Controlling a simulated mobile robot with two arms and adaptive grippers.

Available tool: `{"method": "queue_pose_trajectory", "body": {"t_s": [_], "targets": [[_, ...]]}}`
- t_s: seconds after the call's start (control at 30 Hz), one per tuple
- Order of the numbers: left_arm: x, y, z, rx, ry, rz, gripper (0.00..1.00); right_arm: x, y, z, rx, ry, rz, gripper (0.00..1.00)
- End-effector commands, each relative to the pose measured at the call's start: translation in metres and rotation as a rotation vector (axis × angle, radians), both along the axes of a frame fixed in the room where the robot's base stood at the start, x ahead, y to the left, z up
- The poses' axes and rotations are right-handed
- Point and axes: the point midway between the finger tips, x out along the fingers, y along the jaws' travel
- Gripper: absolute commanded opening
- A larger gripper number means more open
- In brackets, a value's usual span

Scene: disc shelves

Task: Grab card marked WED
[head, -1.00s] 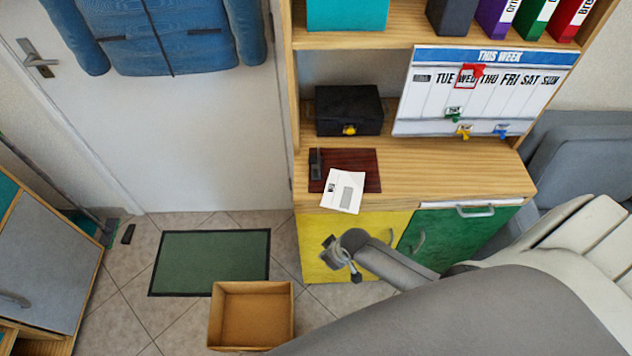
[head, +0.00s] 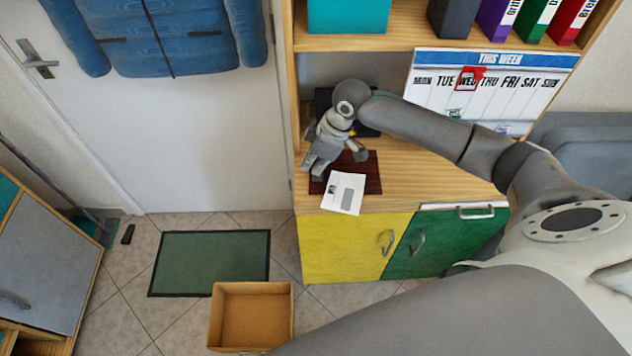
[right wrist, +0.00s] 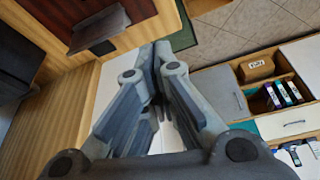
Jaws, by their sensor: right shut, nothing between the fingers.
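The word WED, framed by a red marker (head: 466,80), is on the white THIS WEEK board (head: 430,92) at the back right of the counter. A small card with a green clip (head: 455,113) hangs below it; its lettering is too small to read. My right gripper (head: 311,168) is over the left side of the counter, beside the dark red mat (head: 372,180), well away from the board. In the right wrist view its fingers (right wrist: 153,50) are closed together with nothing between them. My left gripper is not in view.
A white paper (head: 343,193) lies across the mat's front edge. The black box (head: 370,130) behind is mostly hidden by my arm, which also covers the board's lower edge. An open cardboard box (head: 252,317) stands on the floor near the green floor mat (head: 210,262).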

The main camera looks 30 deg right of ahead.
Motion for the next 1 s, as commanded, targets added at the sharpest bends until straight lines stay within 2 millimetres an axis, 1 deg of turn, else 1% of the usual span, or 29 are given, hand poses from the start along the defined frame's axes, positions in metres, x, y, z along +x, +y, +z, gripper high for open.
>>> {"method": "queue_pose_trajectory", "body": {"t_s": [0.07,0.17,0.5,0.6,0.63,0.7,0.83,1.0], "targets": [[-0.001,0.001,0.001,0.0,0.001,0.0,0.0,0.001,0.0,-0.003,-0.001,0.004,0.002,0.0],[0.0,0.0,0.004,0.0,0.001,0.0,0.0,0.003,0.005,-0.015,0.001,0.005,0.002,0.0],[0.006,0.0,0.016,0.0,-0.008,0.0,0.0,0.018,0.022,-0.08,0.0,0.005,-0.001,0.0],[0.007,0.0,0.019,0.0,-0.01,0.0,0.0,0.02,0.025,-0.094,0.0,0.004,0.0,0.0],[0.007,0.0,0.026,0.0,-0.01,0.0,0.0,0.015,0.016,-0.089,-0.004,0.003,-0.002,0.0],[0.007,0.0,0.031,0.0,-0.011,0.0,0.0,0.007,0.008,-0.089,-0.004,0.003,-0.001,0.0],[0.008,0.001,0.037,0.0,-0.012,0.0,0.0,-0.001,-0.002,-0.091,-0.002,0.002,0.001,0.0],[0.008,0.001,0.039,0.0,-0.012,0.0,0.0,-0.005,-0.006,-0.092,-0.001,0.0,0.001,0.0]]}}
